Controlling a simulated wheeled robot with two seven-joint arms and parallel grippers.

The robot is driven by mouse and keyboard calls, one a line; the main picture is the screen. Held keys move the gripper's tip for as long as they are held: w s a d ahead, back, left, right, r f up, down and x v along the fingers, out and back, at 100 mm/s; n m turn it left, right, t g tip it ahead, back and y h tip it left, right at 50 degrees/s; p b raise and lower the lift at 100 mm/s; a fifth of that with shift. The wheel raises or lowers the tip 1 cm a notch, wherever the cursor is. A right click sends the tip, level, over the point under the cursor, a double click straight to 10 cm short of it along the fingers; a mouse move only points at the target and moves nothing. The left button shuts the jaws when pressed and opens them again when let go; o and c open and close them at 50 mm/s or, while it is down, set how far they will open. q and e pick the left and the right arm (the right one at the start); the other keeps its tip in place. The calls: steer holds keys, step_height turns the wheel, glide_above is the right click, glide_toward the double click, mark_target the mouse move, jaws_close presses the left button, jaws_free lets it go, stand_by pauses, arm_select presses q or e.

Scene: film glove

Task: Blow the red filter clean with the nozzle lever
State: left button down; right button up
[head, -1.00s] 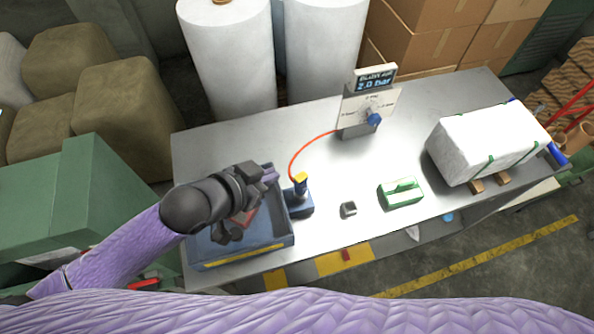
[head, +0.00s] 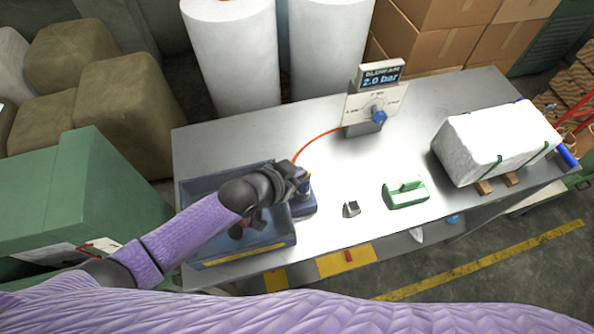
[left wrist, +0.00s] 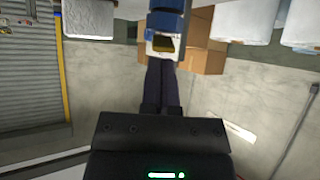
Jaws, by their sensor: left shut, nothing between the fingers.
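The blue nozzle stand (head: 302,207) stands at the right side of the blue tray (head: 240,250), with an orange hose behind it. Its yellow lever is mostly hidden by my left gripper (head: 303,180) in the head view. In the left wrist view the nozzle's blue body and yellow lever (left wrist: 163,44) are just beyond the tips of my shut, empty left fingers (left wrist: 162,66). I cannot tell whether they touch. The red filter (head: 259,216) is in the tray, mostly hidden under my left arm. My right gripper is not in view.
A pressure panel (head: 372,106) reading 2.0 bar, with a blue knob, stands at the back. A small grey block (head: 351,209), a green-and-white holder (head: 406,193) and a wrapped white bale (head: 495,142) are to the right.

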arm_select(q)
steer(key=shift+s+a+f+t+h+b, duration=0.2)
steer(key=shift+f+b, duration=0.15)
steer(key=shift+b, duration=0.25)
steer(key=shift+s+a+f+t+h+b, duration=0.1)
steer(key=shift+f+t+h+b, duration=0.1)
steer(key=shift+f+b, duration=0.25)
steer(key=shift+r, duration=0.1)
stand_by(2.3)
steer(key=shift+r+p, duration=0.7)
steer(key=shift+r, duration=0.1)
steer(key=shift+r, duration=0.1)
